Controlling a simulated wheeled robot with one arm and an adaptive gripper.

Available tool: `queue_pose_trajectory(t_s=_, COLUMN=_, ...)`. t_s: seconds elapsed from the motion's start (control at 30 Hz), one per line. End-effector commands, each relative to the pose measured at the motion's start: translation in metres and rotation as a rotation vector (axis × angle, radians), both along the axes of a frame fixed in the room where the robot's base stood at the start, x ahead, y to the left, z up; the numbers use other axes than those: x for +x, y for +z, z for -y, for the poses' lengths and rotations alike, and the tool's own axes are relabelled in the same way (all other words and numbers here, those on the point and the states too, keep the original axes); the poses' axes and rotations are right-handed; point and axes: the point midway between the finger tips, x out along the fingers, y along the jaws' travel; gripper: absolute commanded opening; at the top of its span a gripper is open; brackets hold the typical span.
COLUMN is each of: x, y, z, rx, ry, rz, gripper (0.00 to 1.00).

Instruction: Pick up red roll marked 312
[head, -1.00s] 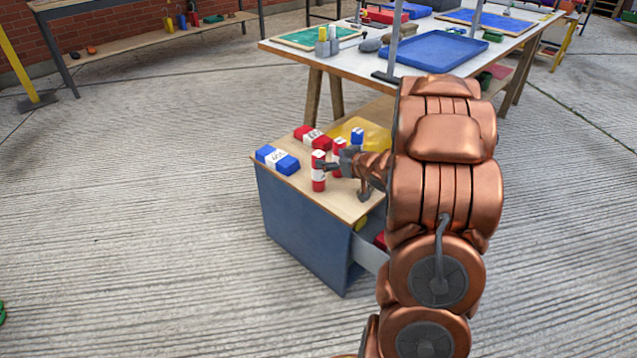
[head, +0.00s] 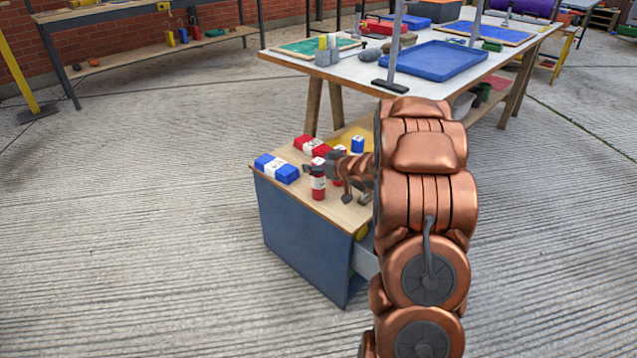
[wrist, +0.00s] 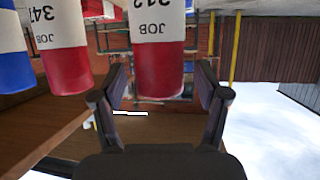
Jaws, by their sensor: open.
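The red roll marked 312 (head: 318,188) stands upright near the front edge of the wooden cabinet top, with a white label band. In the wrist view the red roll (wrist: 158,68) is upside down, its label reading JOB and 312, partly cut off at the top. My gripper (head: 322,178) is at the roll, with one dark finger passing across its upper part in the head view. In the wrist view my gripper (wrist: 161,98) is open, with the roll between the fingertips and a gap on each side. I cannot tell how deep the roll sits between them.
A blue pack (head: 277,168) and a red pack (head: 312,146) lie on the cabinet top (head: 327,208). A long worktable with a blue tray (head: 433,72) stands behind.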

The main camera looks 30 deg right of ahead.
Motion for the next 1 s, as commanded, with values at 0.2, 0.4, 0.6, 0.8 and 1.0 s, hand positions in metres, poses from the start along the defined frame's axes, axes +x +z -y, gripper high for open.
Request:
queue_pose_trajectory(t_s=0.2, x=-0.0003, y=0.0008, z=0.0002, rx=0.000, ry=-0.001, rz=0.000, gripper=0.63)
queue_pose_trajectory(t_s=0.4, x=-0.0003, y=0.0009, z=0.0003, rx=-0.001, ry=-0.001, rz=0.000, gripper=0.42)
queue_pose_trajectory(t_s=0.6, x=-0.0003, y=0.0008, z=0.0002, rx=-0.001, ry=-0.001, rz=0.000, gripper=0.21)
queue_pose_trajectory(t_s=0.8, x=-0.0003, y=0.0007, z=0.0002, rx=-0.001, ry=-0.001, rz=0.000, gripper=0.00)
queue_pose_trajectory(t_s=1.0, x=-0.0004, y=0.0008, z=0.0003, rx=-0.001, ry=-0.001, rz=0.000, gripper=0.00)
